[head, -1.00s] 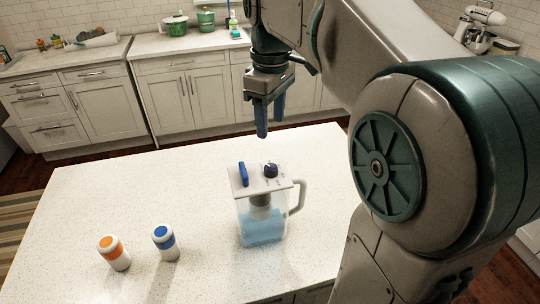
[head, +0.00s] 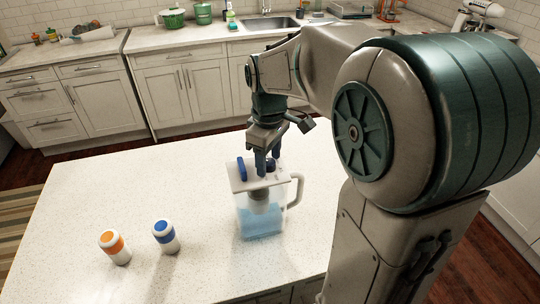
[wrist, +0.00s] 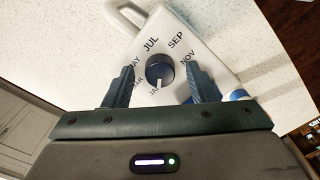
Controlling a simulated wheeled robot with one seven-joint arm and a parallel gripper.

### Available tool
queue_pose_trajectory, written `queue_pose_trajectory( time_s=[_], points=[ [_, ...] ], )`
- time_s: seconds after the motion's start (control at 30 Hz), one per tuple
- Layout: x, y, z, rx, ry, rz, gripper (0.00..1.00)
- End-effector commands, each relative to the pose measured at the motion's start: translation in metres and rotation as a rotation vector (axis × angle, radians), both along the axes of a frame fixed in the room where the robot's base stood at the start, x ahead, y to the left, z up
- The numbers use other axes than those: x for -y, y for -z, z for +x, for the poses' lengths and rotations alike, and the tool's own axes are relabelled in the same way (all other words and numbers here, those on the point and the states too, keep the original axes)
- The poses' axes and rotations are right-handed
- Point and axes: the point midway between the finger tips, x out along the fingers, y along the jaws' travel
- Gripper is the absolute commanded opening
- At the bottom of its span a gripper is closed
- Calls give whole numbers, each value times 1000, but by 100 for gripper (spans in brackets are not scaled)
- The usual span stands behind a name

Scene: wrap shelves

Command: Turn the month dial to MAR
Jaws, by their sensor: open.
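A clear pitcher (head: 262,222) with a white lid (head: 238,184) and blue water stands on the counter. The dark month dial (wrist: 159,69) is on the lid. Around it I read JUL, SEP and NOV, with MAY, MAR and JAN partly covered by my left finger. The dial's white mark points down in the wrist view, toward JAN. My gripper (head: 268,163) points down over the lid. In the wrist view its open fingers (wrist: 162,86) stand on either side of the dial, with gaps visible. In the head view the fingers mostly hide the dial.
A blue tab (head: 242,169) rises from the lid, left of my fingers. The pitcher's handle (head: 297,188) is on the right. An orange-banded bottle (head: 115,246) and a blue-banded bottle (head: 165,237) stand left on the white counter (head: 95,200), which is otherwise clear.

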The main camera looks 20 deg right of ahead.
Motion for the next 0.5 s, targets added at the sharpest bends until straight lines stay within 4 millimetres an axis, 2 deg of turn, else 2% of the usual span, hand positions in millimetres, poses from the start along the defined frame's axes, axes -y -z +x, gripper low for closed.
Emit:
queue_pose_trajectory(
  time_s=[0.03,0.2,0.5],
  points=[
    [0,0,0,0,0,0,52],
    [0,0,0,0,0,0,7],
    [0,0,0,0,23,0,7]
  ],
)
